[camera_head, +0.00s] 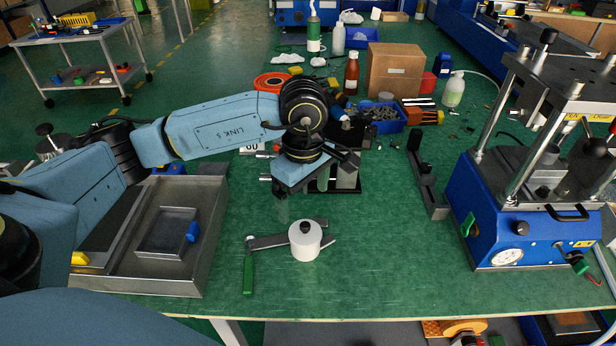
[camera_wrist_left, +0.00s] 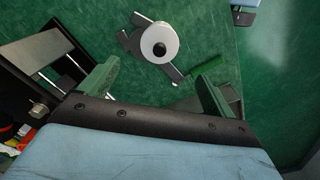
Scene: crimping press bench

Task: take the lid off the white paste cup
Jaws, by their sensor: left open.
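The white paste cup (camera_head: 304,248) stands upright on the green bench near the front. Its white lid (camera_head: 299,230) with a black knob sits on top; I cannot make out the seam. In the left wrist view the lid (camera_wrist_left: 147,36) shows from above, with the knob near its middle. My left gripper (camera_head: 300,190) is open above the bench, behind the cup and apart from it. In the left wrist view its green-padded fingers (camera_wrist_left: 155,90) stand wide apart with nothing between them, and the cup lies beyond them. My right gripper is not in view.
A grey metal tray (camera_head: 150,281) is at the left. The blue press (camera_head: 487,219) stands at the right.

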